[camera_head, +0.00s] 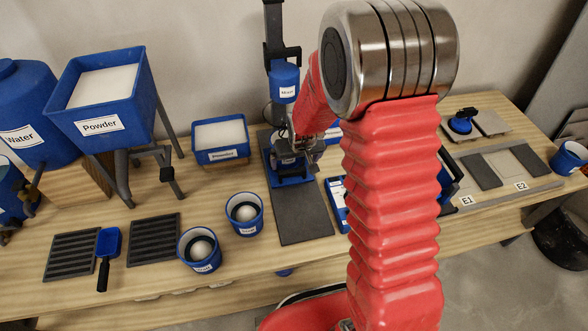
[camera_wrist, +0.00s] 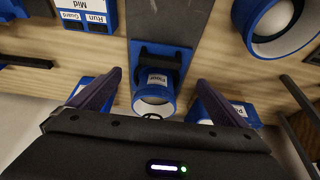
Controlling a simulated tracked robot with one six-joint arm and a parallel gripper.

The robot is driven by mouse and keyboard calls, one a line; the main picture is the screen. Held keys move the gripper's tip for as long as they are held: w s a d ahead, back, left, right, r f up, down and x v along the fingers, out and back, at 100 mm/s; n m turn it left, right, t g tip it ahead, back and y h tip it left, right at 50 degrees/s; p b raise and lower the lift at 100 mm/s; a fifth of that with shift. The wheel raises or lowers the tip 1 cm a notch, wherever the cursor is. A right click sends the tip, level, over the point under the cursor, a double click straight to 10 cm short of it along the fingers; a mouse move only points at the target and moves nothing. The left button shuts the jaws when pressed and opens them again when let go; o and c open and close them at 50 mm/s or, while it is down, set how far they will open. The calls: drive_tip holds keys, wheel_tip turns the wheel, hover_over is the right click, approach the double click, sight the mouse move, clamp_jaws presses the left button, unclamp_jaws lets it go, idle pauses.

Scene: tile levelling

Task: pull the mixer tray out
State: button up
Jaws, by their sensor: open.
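The mixer (camera_head: 284,82) is a tall blue-and-black machine at the back middle of the table in the head view. Its blue tray (camera_head: 293,181) sits at its foot, at the back end of a dark grey slab (camera_head: 303,217). My gripper (camera_head: 303,150) is low in front of the mixer, over the tray area, and partly hides it. In the wrist view my gripper (camera_wrist: 155,100) is open, with one dark finger on each side of a labelled blue cup (camera_wrist: 156,87) with a pale inside. Contact with the cup or tray cannot be told.
A blue control box (camera_wrist: 88,15) stands close to the slab. Two blue cups (camera_head: 244,213) (camera_head: 199,250) with pale balls stand left of the slab. A blue powder bin (camera_head: 220,140) is left of the mixer. The slab's front part is clear.

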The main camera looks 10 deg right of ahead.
sight(292, 171)
drive_tip(key=shift+x, duration=5.1)
drive_tip(key=shift+c, duration=0.2)
